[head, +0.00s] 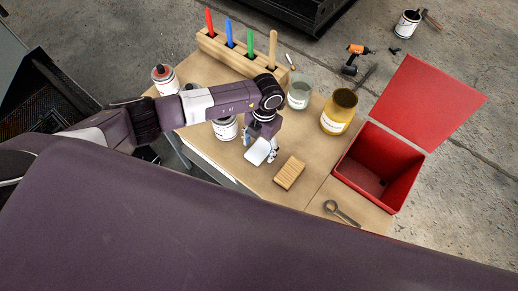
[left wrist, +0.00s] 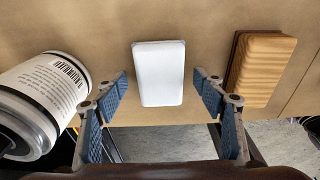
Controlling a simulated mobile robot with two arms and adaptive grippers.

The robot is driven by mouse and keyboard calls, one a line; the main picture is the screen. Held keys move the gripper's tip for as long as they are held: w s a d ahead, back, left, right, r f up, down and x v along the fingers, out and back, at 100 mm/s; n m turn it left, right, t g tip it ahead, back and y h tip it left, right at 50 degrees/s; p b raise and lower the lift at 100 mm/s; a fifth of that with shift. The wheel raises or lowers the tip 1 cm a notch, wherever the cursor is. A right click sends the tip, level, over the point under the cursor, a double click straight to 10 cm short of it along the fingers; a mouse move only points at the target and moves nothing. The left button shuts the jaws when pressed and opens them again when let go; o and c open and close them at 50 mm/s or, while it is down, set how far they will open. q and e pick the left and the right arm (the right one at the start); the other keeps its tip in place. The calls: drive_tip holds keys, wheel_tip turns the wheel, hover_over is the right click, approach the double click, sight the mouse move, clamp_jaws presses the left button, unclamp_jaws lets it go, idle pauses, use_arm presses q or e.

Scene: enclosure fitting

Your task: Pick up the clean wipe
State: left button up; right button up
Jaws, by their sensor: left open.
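The clean wipe looks like a white rounded block (head: 258,151) lying on the table under my left gripper in the head view. It also shows in the left wrist view (left wrist: 159,73), flat on the table between and just beyond the two fingers. My left gripper (left wrist: 162,105) is open, with one blue-padded finger on each side of the white block and a gap on both sides. In the head view the left gripper (head: 260,149) points down and partly covers the block. My right gripper does not show in either view.
A wooden block (left wrist: 262,68) lies close to the right finger, and a labelled can (left wrist: 42,100) stands close to the left one. A yellow jar (head: 338,112), a glass jar (head: 299,92), a wooden marker rack (head: 240,57) and an open red bin (head: 380,165) stand farther off.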

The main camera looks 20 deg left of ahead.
sight(259, 149)
use_arm(q)
drive_tip(key=c, duration=1)
drive_tip(key=shift+r, duration=0.1)
drive_tip(key=shift+r+b, duration=1.9)
drive_tip(key=shift+r, duration=8)
